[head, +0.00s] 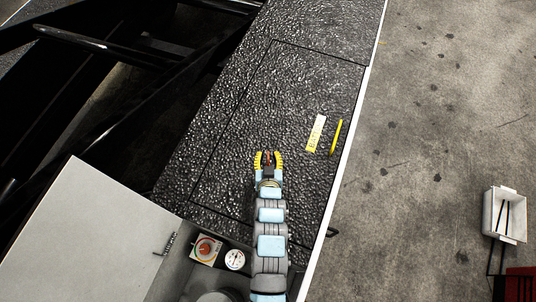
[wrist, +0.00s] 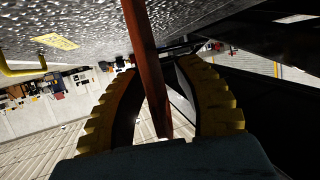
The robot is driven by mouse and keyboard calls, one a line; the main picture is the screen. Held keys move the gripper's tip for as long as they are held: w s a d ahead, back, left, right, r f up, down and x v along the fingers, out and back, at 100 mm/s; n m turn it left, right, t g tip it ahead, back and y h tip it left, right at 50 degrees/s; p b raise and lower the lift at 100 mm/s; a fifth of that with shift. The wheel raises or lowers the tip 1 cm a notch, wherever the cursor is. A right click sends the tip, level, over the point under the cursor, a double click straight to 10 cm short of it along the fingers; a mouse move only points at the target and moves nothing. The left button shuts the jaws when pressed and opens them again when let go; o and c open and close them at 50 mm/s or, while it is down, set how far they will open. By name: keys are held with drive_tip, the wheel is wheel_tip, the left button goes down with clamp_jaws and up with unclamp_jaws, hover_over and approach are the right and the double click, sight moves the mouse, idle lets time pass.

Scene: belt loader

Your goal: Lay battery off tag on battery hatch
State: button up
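The battery hatch (head: 290,100) is a black, rough-textured panel outlined by a thin seam in the head view; its surface also shows at the top left of the wrist view (wrist: 70,15). My gripper (head: 267,156) is over the lower middle of the hatch, its yellow ribbed fingers around a narrow red piece. In the wrist view, this red strip, which looks like the battery off tag (wrist: 148,60), stands edge-on between the fingers (wrist: 158,70). Its face and any lettering are hidden. I cannot see whether it touches the hatch.
A yellow label (head: 316,133) and a yellow handle (head: 336,136) are on the hatch, right of my gripper. An open panel box with a red rotary switch (head: 206,249) and a gauge (head: 235,259) is at lower left. A white bin (head: 504,214) stands at right.

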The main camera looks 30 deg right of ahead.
drive_tip(key=v, duration=1.1)
drive_tip(key=shift+s, duration=0.15)
drive_tip(key=shift+a+r, duration=0.1)
drive_tip(key=shift+a, duration=0.05)
